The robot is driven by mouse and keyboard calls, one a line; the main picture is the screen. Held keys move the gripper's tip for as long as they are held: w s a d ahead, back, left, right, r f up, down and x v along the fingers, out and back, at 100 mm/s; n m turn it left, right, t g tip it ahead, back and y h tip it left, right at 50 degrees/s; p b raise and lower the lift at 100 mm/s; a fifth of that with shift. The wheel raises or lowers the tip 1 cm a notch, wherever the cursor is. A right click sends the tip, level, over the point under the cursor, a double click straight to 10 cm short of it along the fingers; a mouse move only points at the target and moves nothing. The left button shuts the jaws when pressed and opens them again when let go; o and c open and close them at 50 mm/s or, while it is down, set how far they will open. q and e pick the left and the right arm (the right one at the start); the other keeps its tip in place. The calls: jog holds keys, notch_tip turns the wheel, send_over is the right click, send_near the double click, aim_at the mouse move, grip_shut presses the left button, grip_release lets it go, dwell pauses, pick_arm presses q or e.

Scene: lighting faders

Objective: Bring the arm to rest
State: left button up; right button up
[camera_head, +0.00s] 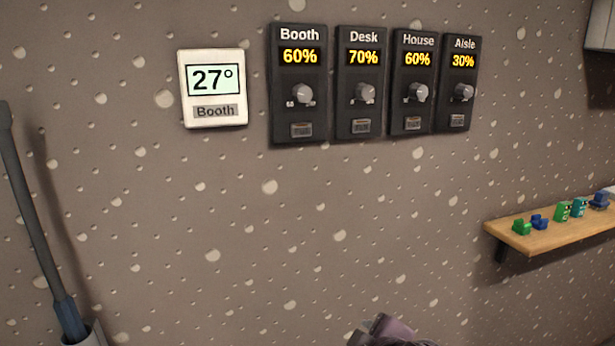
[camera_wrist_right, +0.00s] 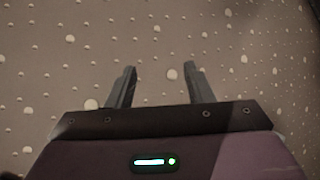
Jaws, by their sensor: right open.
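In the head view, part of my right arm (camera_head: 385,331) shows at the bottom edge, below the wall panels and well apart from them. In the right wrist view, my right gripper (camera_wrist_right: 158,82) is open with nothing between its fingers, facing the speckled wall. Four dark fader panels hang on the wall in the head view: Booth (camera_head: 298,115) reads 60%, Desk (camera_head: 361,112) 70%, House (camera_head: 413,110) 60% and Aisle (camera_head: 457,108) 30%. Each has a round grey knob and a small button below. My left gripper is not in view.
A white thermostat (camera_head: 213,89) reading 27° and labelled Booth hangs left of the faders. A wooden shelf (camera_head: 545,235) with several small green and blue items juts out at right. A dark pole (camera_head: 35,215) stands at left. The wall between is clear.

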jog(key=s+d+f+m+g+h, duration=0.1)
jog(key=s+d+f+m+g, duration=0.35)
jog(key=s+f, duration=0.4)
jog(key=s+d+f+m+g+h, duration=0.1)
jog(key=s+d+f+m+g, duration=0.2)
jog(key=s+d+f+m, duration=0.45)
jog(key=s+a+f+n, duration=0.1)
jog(key=s+f, duration=0.1)
jog(key=f, duration=1.2)
jog(key=s+a+f+n, duration=0.1)
jog(key=f, duration=1.3)
jog(key=s+d+f+g, duration=0.1)
jog(key=s+d+f, duration=0.1)
jog(key=s+f, duration=0.8)
jog(key=s+d+f+g, duration=0.1)
jog(key=s+d+f, duration=0.1)
jog(key=s+f, duration=0.8)
jog(key=shift+s+f, duration=0.15)
jog(key=shift+s, duration=0.3)
